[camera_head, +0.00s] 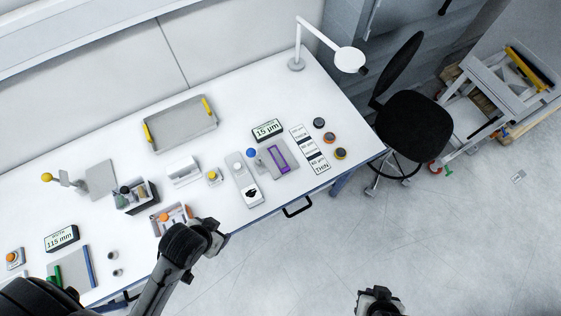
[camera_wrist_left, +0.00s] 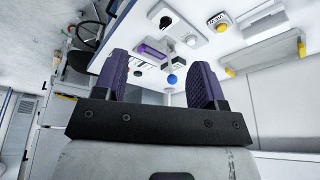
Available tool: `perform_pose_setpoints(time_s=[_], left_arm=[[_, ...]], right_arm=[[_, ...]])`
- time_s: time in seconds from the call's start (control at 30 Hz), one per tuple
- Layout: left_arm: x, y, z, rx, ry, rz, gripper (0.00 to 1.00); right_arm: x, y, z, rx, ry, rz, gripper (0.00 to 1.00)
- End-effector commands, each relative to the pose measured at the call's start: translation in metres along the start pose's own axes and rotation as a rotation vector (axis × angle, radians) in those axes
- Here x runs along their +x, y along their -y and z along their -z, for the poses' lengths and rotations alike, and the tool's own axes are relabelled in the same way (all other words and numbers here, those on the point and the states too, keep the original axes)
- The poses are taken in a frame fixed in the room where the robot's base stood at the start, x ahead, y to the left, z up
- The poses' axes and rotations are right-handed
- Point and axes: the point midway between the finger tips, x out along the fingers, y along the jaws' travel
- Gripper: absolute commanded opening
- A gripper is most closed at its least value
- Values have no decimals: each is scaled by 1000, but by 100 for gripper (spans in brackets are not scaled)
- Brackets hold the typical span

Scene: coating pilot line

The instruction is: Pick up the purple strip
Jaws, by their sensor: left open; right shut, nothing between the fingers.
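The purple strip (camera_head: 278,157) lies on a small grey plate (camera_head: 290,172) near the front edge of the white table. In the left wrist view the purple strip (camera_wrist_left: 153,50) shows between the fingers but well beyond them. My left gripper (camera_wrist_left: 161,75) is open, with nothing between its fingers. In the head view my left arm reaches over the table's front edge, left of the strip; its fingers cannot be made out there. My right gripper (camera_head: 377,300) is shut and empty, low in the head view over the floor, away from the table.
A blue ball (camera_head: 252,153) stands at the strip plate's left. A light grey device (camera_head: 241,178) lies further left. A "15 µm" sign (camera_head: 267,131) is behind, and a thickness card (camera_head: 310,148) is right. A yellow-handled tray (camera_head: 180,124) sits at the back. A black chair (camera_head: 413,120) stands beyond the right edge.

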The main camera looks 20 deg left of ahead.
Motion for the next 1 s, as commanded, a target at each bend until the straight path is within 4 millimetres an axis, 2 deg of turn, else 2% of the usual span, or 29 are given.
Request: perform_pose_setpoints(time_s=[0.07,0.17,0.37,0.47,0.57,0.67,0.7,0.83,1.0], left_arm=[[0,0,0,0,0,0,66],[0,0,0,0,0,0,74],[1,0,0,0,1,-1,74],[4,2,10,0,-27,4,74],[10,7,39,2,-99,17,74],[13,17,83,13,-215,45,74],[12,23,104,18,-269,60,74],[-2,28,167,66,-444,95,74],[-26,17,236,168,-643,132,74]], right_arm=[[0,0,0,0,0,0,0],[0,0,0,0,0,0,0],[0,0,0,0,0,0,0],[6,0,-2,0,-1,0,0],[17,0,-5,0,-1,0,0],[35,1,-11,0,-1,0,0],[42,1,-13,0,-1,0,0],[66,2,-21,0,-1,0,0],[96,3,-30,0,0,0,0]])
